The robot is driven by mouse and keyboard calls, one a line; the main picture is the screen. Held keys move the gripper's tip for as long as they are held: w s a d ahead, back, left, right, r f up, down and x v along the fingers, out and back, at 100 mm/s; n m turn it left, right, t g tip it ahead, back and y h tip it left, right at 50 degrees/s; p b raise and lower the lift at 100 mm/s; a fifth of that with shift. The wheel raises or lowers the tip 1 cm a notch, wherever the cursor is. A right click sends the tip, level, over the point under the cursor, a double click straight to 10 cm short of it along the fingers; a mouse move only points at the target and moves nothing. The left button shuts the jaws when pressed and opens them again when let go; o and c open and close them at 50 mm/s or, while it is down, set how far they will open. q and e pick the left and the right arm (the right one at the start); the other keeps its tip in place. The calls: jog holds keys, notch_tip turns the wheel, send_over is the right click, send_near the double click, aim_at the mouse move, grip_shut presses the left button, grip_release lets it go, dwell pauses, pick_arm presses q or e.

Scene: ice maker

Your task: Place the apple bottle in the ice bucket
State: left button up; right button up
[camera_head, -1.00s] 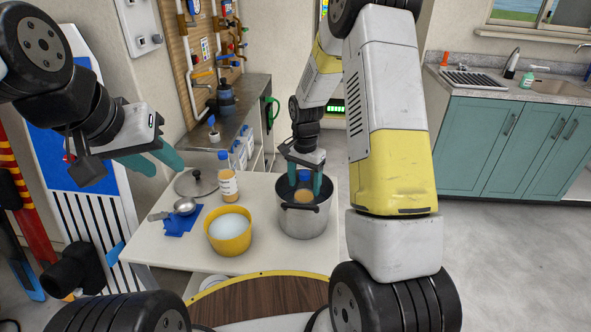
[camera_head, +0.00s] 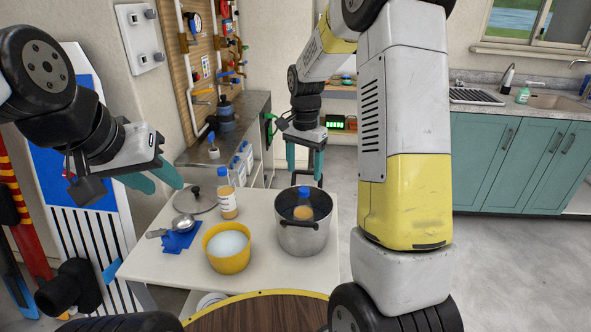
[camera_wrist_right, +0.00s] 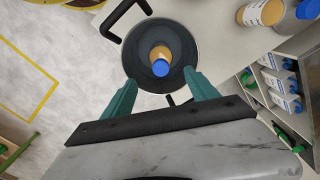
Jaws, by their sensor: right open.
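A bottle of amber liquid with a blue cap (camera_head: 304,203) stands inside a grey metal pot (camera_head: 304,236) on the white table. In the right wrist view the bottle (camera_wrist_right: 160,58) is inside the dark pot (camera_wrist_right: 135,62), not touched by my fingers. My right gripper (camera_head: 305,172) is open and empty above the pot. A similar bottle with a blue cap and white label (camera_head: 227,197) stands on the table, left of the pot. A yellow bucket of white contents, perhaps ice (camera_head: 228,250), stands front left of the pot. My left gripper (camera_head: 168,184) is open and empty, left of the table.
A pot lid (camera_head: 196,201) lies at the table's back left. A metal scoop (camera_head: 182,224) rests on a blue holder (camera_head: 180,241) left of the yellow bucket. A shelf counter with bottles (camera_head: 240,162) stands behind the table. Open floor (camera_head: 500,260) lies to the right.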

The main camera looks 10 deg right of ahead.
jog(key=s+r+n+t+y, duration=0.2)
jog(key=s+r+n+t, duration=0.3)
jog(key=s+r, duration=1)
jog(key=s+a+n+t, duration=0.1)
jog(key=s+n, duration=0.3)
jog(key=s, duration=0.5)
jog(key=shift+s+r, duration=0.2)
jog(key=shift+r, duration=0.25)
